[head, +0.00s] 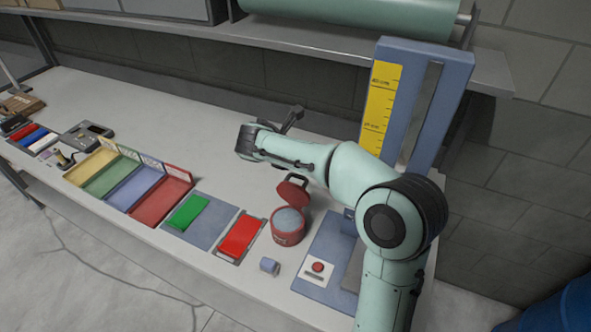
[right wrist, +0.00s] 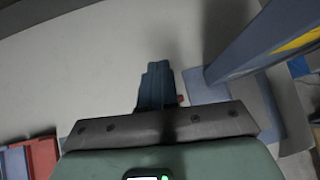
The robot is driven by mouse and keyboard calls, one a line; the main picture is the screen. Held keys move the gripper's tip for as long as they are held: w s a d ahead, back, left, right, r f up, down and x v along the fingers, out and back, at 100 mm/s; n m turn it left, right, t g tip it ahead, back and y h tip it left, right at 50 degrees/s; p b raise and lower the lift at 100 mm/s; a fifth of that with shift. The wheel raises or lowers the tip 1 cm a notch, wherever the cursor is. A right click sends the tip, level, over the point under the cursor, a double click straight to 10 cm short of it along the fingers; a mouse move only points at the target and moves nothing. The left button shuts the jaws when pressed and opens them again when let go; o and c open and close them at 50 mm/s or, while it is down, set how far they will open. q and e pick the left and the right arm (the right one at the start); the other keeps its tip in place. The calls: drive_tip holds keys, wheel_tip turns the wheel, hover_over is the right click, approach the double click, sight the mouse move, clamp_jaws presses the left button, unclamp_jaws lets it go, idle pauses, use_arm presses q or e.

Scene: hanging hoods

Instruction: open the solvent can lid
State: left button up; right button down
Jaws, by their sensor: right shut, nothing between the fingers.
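The red solvent can (head: 288,228) stands on the bench right of centre in the head view. Its red lid (head: 293,192) is tilted up and open at the back of the can, and the grey inside of the can shows. My right gripper (head: 296,114) is behind and above the can in the head view, apart from the lid. Its fingers are shut and empty in the right wrist view (right wrist: 158,68). A small red bit shows beside the fingers in the right wrist view; I cannot tell what it is. My left gripper is out of view.
A blue stand with a yellow scale (head: 379,108) rises at the right, close to my right arm. A small blue-grey cup (head: 269,266) and a panel with a red button (head: 318,267) lie in front. Coloured trays (head: 160,200) line the left. The bench behind them is clear.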

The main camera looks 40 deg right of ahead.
sight(297, 189)
drive_tip(key=f+y, duration=0.2)
drive_tip(key=w+f+y, duration=0.1)
drive_tip(key=f+y, duration=0.1)
drive_tip(key=f, duration=0.1)
drive_tip(key=f+y+b, duration=0.1)
drive_tip(key=f, duration=0.2)
drive_tip(key=shift+w+a+n+g+y, duration=0.15)
drive_tip(key=shift+a+n+g+y, duration=0.25)
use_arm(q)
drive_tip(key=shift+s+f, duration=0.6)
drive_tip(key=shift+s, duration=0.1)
use_arm(e)
drive_tip(key=shift+w+d+f, duration=0.1)
drive_tip(key=shift+w+f, duration=0.05)
drive_tip(key=shift+f, duration=0.2)
